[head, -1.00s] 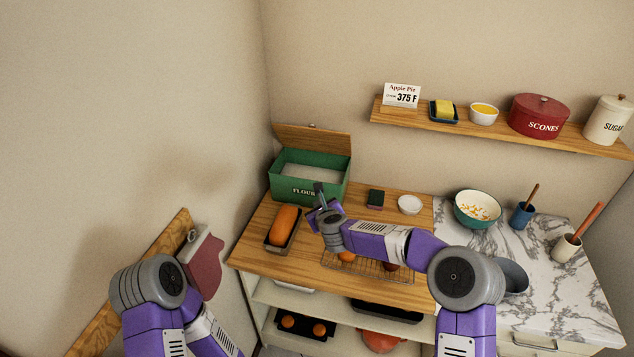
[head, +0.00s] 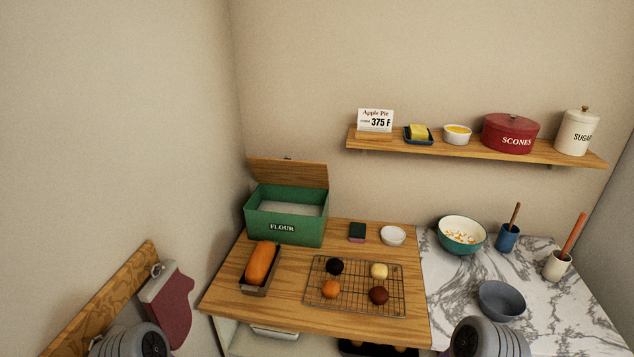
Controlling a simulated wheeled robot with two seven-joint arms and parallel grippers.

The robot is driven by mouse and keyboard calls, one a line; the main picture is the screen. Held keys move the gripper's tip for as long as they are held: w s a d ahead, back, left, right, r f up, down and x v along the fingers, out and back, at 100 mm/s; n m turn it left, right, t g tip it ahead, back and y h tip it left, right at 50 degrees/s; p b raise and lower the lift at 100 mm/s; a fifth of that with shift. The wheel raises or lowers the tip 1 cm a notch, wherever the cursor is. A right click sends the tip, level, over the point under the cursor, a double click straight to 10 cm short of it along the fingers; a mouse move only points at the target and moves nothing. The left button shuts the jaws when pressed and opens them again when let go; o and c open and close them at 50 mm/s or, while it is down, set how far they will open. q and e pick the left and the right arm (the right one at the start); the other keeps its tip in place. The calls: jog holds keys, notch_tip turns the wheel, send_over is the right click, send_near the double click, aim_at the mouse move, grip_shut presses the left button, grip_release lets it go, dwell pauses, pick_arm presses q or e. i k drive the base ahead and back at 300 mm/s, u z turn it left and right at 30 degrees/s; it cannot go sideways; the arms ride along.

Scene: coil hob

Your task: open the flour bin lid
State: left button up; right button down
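The green flour bin (head: 262,222) stands at the back left of the wooden counter. Its wooden lid (head: 290,173) is raised and stands up at the bin's back edge, with a small knob at its top. The pale flour (head: 292,208) inside is visible. Neither gripper shows in the head view. Only a rounded grey joint of each of my arms shows at the bottom edge, one at the left and one right of centre, both well away from the bin.
A loaf in a tin (head: 260,264) sits just in front of the bin. A wire rack (head: 354,284) holds several round items. A sponge (head: 357,231) and a white dish (head: 392,235) lie behind it. A grey bowl (head: 501,300) stands on the marble. A shelf (head: 480,148) runs above.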

aim_at(285, 172)
jog(key=z, duration=1.5)
jog(key=i, duration=0.65)
jog(key=u, duration=2.45)
